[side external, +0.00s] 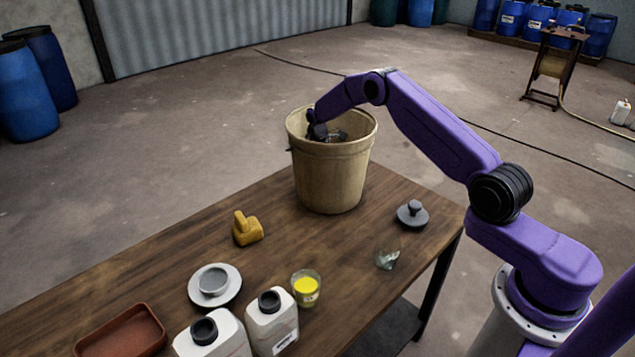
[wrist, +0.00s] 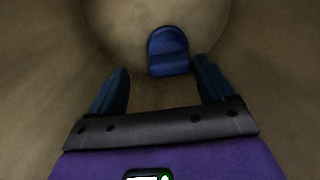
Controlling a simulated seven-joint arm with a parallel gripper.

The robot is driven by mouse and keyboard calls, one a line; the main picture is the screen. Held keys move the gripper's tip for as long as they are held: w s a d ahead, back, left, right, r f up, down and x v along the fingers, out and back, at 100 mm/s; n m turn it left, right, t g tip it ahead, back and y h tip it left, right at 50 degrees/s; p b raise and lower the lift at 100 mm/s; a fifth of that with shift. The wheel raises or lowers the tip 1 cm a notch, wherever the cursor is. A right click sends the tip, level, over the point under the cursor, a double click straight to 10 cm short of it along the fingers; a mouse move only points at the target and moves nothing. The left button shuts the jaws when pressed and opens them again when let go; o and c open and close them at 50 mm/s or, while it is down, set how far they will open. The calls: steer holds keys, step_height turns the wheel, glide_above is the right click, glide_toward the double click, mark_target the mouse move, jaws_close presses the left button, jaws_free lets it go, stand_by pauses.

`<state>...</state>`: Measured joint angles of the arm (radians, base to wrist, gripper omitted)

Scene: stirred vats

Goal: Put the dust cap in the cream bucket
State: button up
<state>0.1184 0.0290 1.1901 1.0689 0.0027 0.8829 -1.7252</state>
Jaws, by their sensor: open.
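The cream bucket (side external: 330,180) stands upright on the wooden table, at its far side. My gripper (side external: 335,136) reaches down into the bucket's mouth, and the rim partly hides it. In the wrist view my gripper (wrist: 161,66) is open, with its two blue fingers apart. A small blue piece with a rounded top, seemingly the dust cap (wrist: 168,52), shows inside the bucket (wrist: 265,90), just beyond the fingertips and apart from them. In the side view I cannot make this piece out.
A grey knobbed lid (side external: 412,213) and a clear glass (side external: 387,254) are right of the bucket. A mustard-coloured piece (side external: 247,229), a saucer (side external: 232,294) with a grey dish, a yellow-filled cup (side external: 306,288), two white bottles (side external: 272,322) and a red-brown tray (side external: 122,335) stand nearer.

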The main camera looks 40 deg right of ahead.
step_height(320, 180, up, 10)
stand_by(0.4)
steer(key=shift+r, duration=0.15)
